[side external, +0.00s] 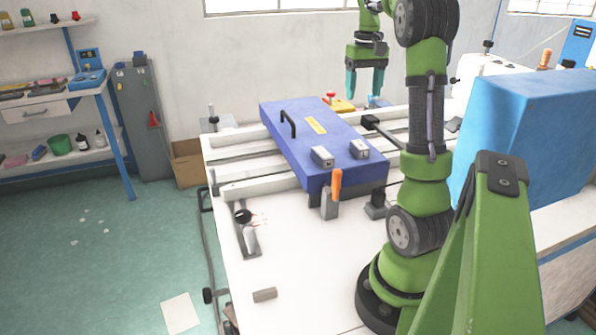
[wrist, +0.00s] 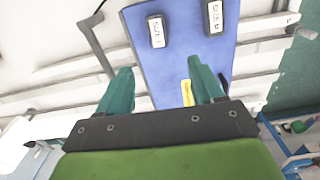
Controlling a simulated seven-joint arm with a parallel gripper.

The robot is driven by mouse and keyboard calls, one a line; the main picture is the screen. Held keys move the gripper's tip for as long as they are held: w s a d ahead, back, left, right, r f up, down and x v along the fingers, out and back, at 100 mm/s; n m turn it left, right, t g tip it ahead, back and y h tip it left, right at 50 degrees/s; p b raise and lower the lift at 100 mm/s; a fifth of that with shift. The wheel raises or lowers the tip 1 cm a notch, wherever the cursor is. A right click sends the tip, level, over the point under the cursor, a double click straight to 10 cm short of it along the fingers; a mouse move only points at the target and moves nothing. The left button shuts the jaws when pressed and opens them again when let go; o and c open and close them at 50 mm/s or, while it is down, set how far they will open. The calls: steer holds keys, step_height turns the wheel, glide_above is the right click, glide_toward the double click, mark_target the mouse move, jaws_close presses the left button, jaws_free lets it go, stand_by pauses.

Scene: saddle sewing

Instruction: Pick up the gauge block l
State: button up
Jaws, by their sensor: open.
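Two small pale grey gauge blocks with dark ends lie apart on the blue fixture plate (side external: 322,131). In the wrist view, the left block (wrist: 156,31) has a label that seems to read SIZE L; it appears to be the right-hand block (side external: 359,149) in the side view. The other block (wrist: 213,17) has a similar label, its letter hard to read; it appears as the left-hand block (side external: 322,156) in the side view. My gripper (side external: 365,88) is open and empty, pointing down, high beyond the plate's far edge. Its teal fingers (wrist: 160,70) are apart, clear of both blocks.
A black handle (side external: 288,122) stands up from the plate beside a yellow label (side external: 317,125). An orange-handled clamp (side external: 336,185) stands at the plate's near edge, and a black clamp (side external: 382,130) at its right. White rails (side external: 262,182) run underneath. A large blue box (side external: 530,130) stands at right.

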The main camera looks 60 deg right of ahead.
glide_above(360, 144)
steer(key=f, duration=1)
steer(key=shift+w+a+f, duration=0.15)
steer(key=shift+w+a, duration=0.1)
steer(key=shift+a, duration=0.05)
steer(key=shift+s+d+f, duration=0.1)
steer(key=shift+s+f, duration=0.05)
steer(key=shift+f, duration=1.2)
steer(key=shift+s+d+f, duration=0.1)
steer(key=shift+f, duration=1.25)
steer(key=shift+c, duration=0.5)
steer(key=shift+r, duration=0.1)
jaws_close()
